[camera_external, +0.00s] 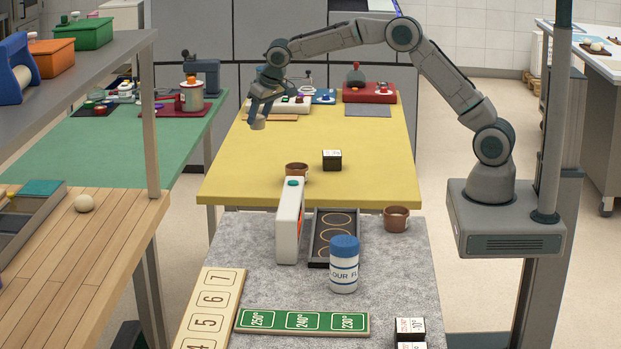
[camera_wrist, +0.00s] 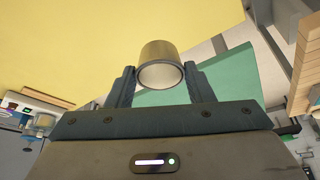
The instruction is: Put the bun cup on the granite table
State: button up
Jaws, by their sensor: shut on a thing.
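The bun cup (camera_external: 258,123) is a small beige-grey cylinder. My gripper (camera_external: 260,108) is shut on it and holds it in the air over the left edge of the yellow table. In the wrist view, the cup (camera_wrist: 161,66) sits between the two fingertips of my gripper (camera_wrist: 160,82), with its round pale end facing the camera. The granite table (camera_external: 258,272) is the grey speckled top in the foreground, beyond the yellow table's near edge and well away from the cup.
The granite table carries a white upright box (camera_external: 290,225), a black tray (camera_external: 322,257), a blue-lidded flour jar (camera_external: 344,270), a brown cup (camera_external: 396,219), a green temperature board (camera_external: 302,321) and a numbered board (camera_external: 208,308). A brown cup (camera_external: 297,170) and black box (camera_external: 332,160) stand on the yellow table (camera_external: 375,150).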

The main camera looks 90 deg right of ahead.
jog(key=s+a+n+y+b, duration=0.1)
jog(key=s+a+n+b, duration=0.2)
jog(key=a, duration=1.6)
jog(key=s+a+n+y+b, duration=0.1)
jog(key=s+a+n+y, duration=0.2)
jog(key=a, duration=1.6)
jog(key=s+a+n+y+b, duration=0.3)
jog(key=s+a+n, duration=0.6)
jog(key=s+a, duration=1.85)
jog(key=shift+g+h, duration=0.3)
jog(key=shift+h, duration=0.4)
jog(key=s+a+f, duration=0.2)
jog(key=a+f, duration=0.1)
jog(key=f, duration=0.1)
jog(key=s+a+f, duration=0.2)
jog(key=a+f, duration=0.1)
jog(key=f, duration=0.1)
jog(key=s+a+f, duration=0.2)
jog(key=a+f, duration=0.1)
jog(key=f, duration=0.1)
jog(key=shift+s+a, duration=0.2)
notch_tip(320, 180, down, 4)
jog(key=shift+f, duration=0.1)
jog(key=o, duration=1)
jog(key=shift+f, duration=0.1)
jog(key=shift+c, duration=0.2)
